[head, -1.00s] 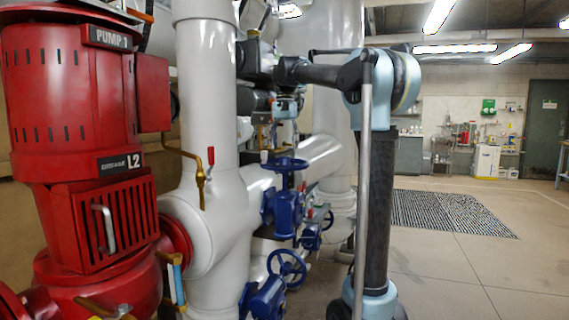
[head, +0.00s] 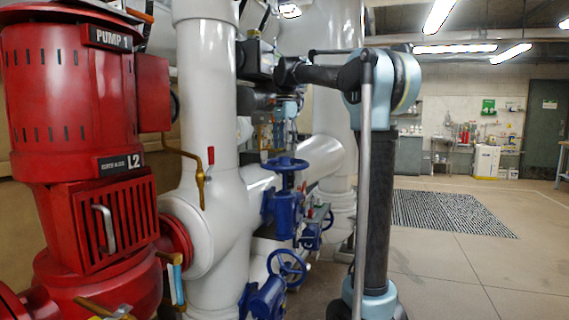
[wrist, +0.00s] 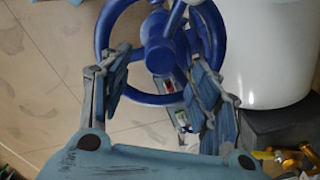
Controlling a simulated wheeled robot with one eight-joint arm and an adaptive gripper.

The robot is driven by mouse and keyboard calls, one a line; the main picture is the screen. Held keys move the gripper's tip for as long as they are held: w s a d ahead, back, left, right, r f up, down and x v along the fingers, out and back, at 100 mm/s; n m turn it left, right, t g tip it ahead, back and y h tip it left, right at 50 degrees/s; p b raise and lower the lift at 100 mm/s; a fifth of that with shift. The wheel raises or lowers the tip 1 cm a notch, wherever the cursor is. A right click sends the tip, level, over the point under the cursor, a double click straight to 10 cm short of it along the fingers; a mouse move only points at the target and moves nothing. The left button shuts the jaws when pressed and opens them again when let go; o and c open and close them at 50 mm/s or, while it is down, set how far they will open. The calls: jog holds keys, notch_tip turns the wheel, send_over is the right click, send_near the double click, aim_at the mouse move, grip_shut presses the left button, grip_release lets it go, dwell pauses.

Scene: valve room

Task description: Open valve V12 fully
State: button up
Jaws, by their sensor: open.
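A blue handwheel (wrist: 122,88) with a central hub fills the upper middle of the wrist view. My gripper (wrist: 158,72) is open, with one finger on each side of the hub and overlapping the wheel in the picture. I cannot tell whether the fingers touch it. In the head view, several blue valves sit on the grey-white pipes: an upper handwheel (head: 287,163), a smaller one (head: 312,241) behind it, and a lower one (head: 288,266). My gripper is small and partly hidden there, above the upper handwheel. No V12 tag is readable.
The red Pump 1 (head: 75,110) stands at the left, beside a thick white pipe (head: 210,120) with a red-handled brass tap (head: 203,178). In the wrist view a white pipe (wrist: 268,50) is close on the right. Open floor (head: 460,265) lies to the right.

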aim_at(285, 160)
dwell(0.3)
jog(key=shift+f, duration=3.25)
jog(key=shift+o, duration=0.9)
jog(key=shift+s, duration=0.1)
jog(key=c, duration=1.1)
